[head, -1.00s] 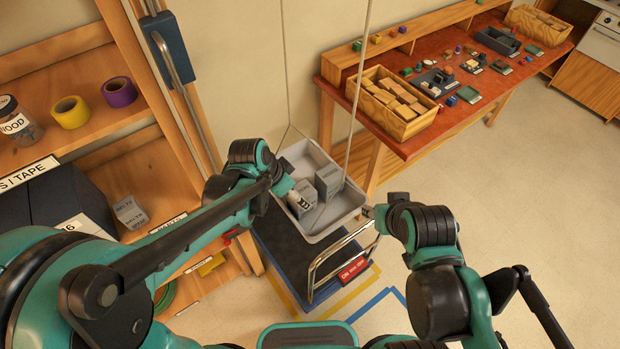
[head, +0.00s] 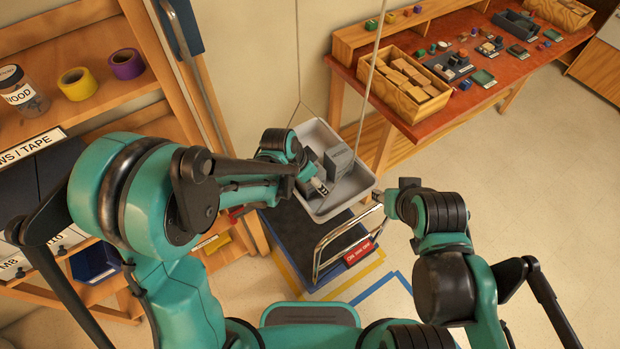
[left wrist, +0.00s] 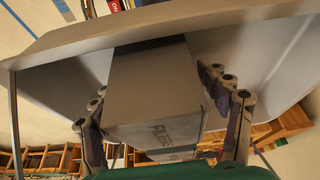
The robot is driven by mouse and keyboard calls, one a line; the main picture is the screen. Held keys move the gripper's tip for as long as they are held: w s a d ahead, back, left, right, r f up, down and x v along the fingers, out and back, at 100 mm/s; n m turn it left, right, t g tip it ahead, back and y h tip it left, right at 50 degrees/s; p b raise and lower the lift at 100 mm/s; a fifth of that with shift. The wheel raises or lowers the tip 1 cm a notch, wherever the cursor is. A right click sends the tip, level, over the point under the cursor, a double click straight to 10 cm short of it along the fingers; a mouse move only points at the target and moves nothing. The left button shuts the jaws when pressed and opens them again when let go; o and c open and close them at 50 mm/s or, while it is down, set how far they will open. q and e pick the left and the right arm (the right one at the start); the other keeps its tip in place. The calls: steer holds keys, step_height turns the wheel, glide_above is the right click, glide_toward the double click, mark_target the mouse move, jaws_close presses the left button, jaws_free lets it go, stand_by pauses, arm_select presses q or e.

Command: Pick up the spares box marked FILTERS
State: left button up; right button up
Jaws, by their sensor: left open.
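In the head view my left gripper (head: 318,186) reaches into the tray, partly covering the nearer grey box (head: 311,163). A second grey box (head: 339,160) stands beside it on the right. My right gripper (head: 382,196) is near the cart handle; its fingers are too small to read.
The tray hangs on thin cords above a dark-topped cart (head: 300,235) with a metal handle (head: 325,245) and red label. Wooden shelves (head: 45,115) stand on the left. A red-topped bench (head: 455,110) with a wooden crate (head: 400,95) is behind right. Floor at right is clear.

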arm_select(q)
steer(key=c, duration=1.3)
steer(key=shift+c, duration=0.2)
